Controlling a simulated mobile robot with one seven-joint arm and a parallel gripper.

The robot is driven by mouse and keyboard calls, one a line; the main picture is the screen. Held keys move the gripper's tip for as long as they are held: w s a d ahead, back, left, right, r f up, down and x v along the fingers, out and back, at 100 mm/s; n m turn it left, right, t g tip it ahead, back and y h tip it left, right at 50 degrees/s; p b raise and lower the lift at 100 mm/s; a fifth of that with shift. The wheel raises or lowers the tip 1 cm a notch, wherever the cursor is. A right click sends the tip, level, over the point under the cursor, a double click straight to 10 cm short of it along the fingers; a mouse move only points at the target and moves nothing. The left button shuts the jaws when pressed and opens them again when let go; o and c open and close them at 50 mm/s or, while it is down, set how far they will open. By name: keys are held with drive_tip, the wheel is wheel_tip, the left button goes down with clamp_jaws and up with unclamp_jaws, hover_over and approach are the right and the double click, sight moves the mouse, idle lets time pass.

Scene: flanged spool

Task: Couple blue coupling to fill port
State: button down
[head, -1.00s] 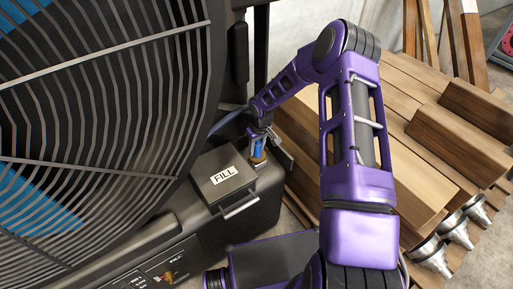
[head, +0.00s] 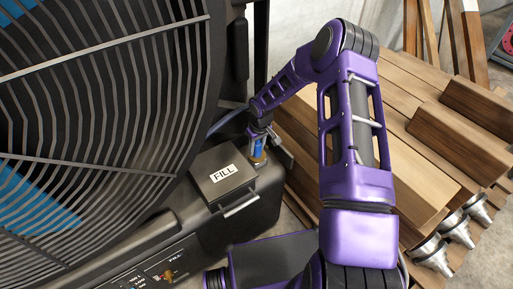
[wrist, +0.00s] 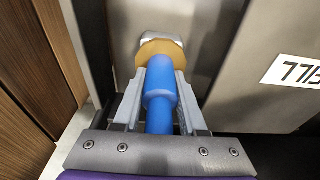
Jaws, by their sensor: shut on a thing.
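My gripper (wrist: 158,105) is shut on the blue coupling (wrist: 160,88), with a grey finger on each side of it. In the wrist view the far end of the coupling lines up with the brass ring of the fill port (wrist: 148,48) and seems to meet it. I cannot tell whether it is locked on.
The large dark spool (head: 90,110) fills the left of the head view. Stacked wooden boards (head: 415,150) lie to the right, with several metal cone-shaped fittings (head: 455,228) at their front.

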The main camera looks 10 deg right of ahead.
idle(0.3)
drive_tip(key=shift+c, duration=1.9)
unclamp_jaws()
drive_tip(key=shift+f, duration=0.1)
drive_tip(key=r, duration=0.2)
drive_tip(key=r+p, duration=0.1)
drive_tip(key=r, duration=0.2)
drive_tip(key=s+r, duration=0.1)
drive_tip(key=r, duration=0.1)
drive_tip(key=shift+d+r, duration=0.2)
drive_tip(key=shift+r, duration=0.05)
